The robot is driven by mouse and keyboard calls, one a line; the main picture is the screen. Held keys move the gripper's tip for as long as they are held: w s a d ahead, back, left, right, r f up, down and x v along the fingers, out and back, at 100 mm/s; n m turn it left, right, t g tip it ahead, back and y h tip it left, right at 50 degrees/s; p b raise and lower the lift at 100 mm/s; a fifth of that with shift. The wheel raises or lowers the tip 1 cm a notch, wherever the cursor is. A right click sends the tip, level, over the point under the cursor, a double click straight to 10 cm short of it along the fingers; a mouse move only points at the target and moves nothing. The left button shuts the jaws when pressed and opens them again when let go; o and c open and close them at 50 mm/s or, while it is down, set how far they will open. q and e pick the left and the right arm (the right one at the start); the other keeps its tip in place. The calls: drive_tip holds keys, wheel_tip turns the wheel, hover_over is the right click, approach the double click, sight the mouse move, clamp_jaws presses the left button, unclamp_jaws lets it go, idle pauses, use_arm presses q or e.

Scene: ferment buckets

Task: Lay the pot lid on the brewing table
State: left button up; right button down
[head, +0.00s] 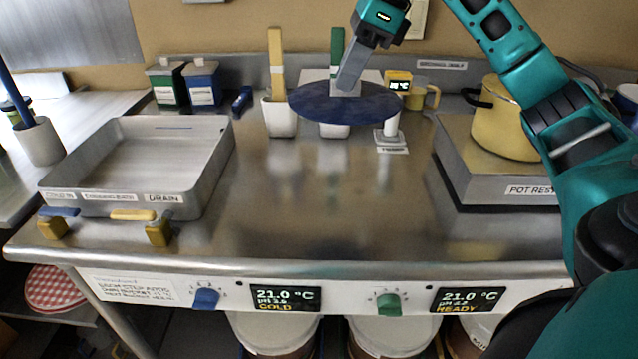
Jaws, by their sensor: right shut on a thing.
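The pot lid (320,108) is a dark blue disc, held level above the back middle of the steel brewing table (320,215). My right gripper (346,86) is shut on the lid's knob from above. The lid hides parts of the white holders behind and under it. The yellow pot (505,125) stands on the pot rest (480,165) at the right, partly behind my right arm. My left gripper is not in view.
A drain tray (150,165) fills the table's left side. White holders with a yellow paddle (276,60) and a green paddle (337,45) stand at the back. A yellow mug (424,97) stands back right. The table's middle front is clear.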

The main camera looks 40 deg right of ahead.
drive_tip(key=shift+w+d+f, duration=0.1)
drive_tip(key=shift+w+d, duration=0.05)
drive_tip(key=shift+w, duration=0.15)
wheel_tip(320, 180, down, 16)
drive_tip(key=b, duration=0.4)
drive_tip(key=shift+s+b, duration=0.15)
drive_tip(key=shift+b, duration=0.2)
wheel_tip(320, 180, down, 3)
drive_tip(key=shift+f+b, duration=0.15)
drive_tip(key=shift+b, duration=0.2)
drive_tip(key=shift+f, duration=0.35)
drive_tip(key=c, duration=1.3)
unclamp_jaws()
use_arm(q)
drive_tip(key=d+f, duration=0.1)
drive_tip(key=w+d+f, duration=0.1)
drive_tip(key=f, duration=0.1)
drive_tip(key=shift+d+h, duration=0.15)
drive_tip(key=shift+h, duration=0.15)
use_arm(e)
drive_tip(key=shift+o, duration=0.6)
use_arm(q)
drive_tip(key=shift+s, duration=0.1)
